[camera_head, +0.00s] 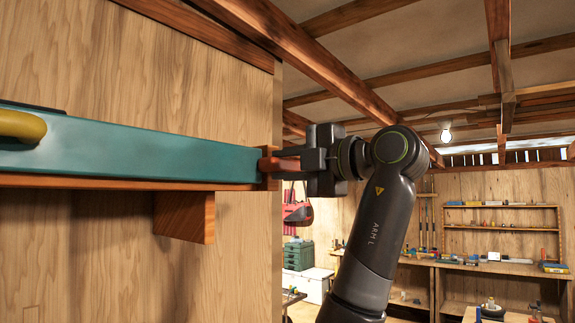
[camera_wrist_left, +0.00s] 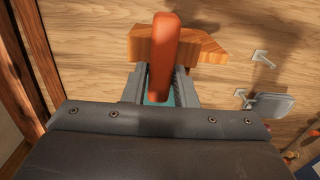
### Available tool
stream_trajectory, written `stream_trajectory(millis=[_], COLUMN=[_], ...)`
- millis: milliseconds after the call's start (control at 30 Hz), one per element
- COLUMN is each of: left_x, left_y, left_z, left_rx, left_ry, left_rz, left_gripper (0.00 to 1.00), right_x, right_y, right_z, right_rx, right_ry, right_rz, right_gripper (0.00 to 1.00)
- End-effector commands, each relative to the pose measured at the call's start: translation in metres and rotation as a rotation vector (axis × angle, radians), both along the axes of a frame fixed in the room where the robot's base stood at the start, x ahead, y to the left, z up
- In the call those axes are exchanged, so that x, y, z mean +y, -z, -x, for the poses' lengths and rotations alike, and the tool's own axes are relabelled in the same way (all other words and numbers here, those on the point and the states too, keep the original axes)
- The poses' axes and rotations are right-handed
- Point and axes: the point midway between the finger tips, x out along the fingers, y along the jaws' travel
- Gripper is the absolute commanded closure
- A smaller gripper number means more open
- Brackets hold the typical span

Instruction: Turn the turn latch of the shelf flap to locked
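The turn latch (camera_head: 279,164) is an orange-red bar at the right end of the teal shelf flap (camera_head: 130,150). In the left wrist view the turn latch (camera_wrist_left: 164,55) stands nearly upright in the picture, in front of a wooden block (camera_wrist_left: 205,46). My left gripper (camera_head: 287,163) comes from the right, its fingers on both sides of the latch. In the left wrist view the fingers (camera_wrist_left: 160,88) sit close against it, and a bit of teal shows between them. The fingers hide part of the latch. My right gripper is not in view.
A yellow handle-like thing (camera_head: 20,125) lies on the flap at the left. A wooden bracket (camera_head: 186,216) hangs beneath the flap on the plywood wall (camera_head: 110,270). A workbench with shelves (camera_head: 500,215) stands far back right. Metal hooks (camera_wrist_left: 262,57) are on the wall.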

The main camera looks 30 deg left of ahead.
Motion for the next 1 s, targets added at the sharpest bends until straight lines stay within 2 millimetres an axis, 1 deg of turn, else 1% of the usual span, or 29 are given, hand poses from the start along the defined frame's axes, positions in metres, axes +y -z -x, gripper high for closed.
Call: stream_trajectory(millis=[33,100,133,400,533,667,800,1000], left_x=[0.0,0.0,0.0,-0.001,-0.01,-0.033,-0.067,-0.117], left_y=[0.0,0.0,0.0,0.0,0.002,0.004,0.004,0.002], left_z=[0.0,0.0,0.0,0.0,0.0,0.003,0.005,0.009], left_rx=[0.0,0.0,0.001,0.002,0.003,0.003,0.004,0.004], left_ry=[0.0,0.0,-0.001,-0.001,0.001,0.003,0.004,0.002], left_rz=[0.0,0.0,0.001,0.001,0.002,0.0,0.0,-0.001], left_gripper=[0.68,0.59,0.56,0.56,0.56,0.56,0.56,0.56], right_x=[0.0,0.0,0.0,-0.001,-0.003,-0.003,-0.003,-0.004], right_y=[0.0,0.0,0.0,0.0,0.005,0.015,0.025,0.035], right_z=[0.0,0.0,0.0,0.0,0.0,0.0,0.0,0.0], right_rx=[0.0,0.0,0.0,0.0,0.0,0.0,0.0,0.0], right_ry=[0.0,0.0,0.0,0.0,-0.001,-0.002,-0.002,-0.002], right_rz=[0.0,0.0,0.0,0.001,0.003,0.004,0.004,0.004], right_gripper=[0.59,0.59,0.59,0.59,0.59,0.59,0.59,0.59])
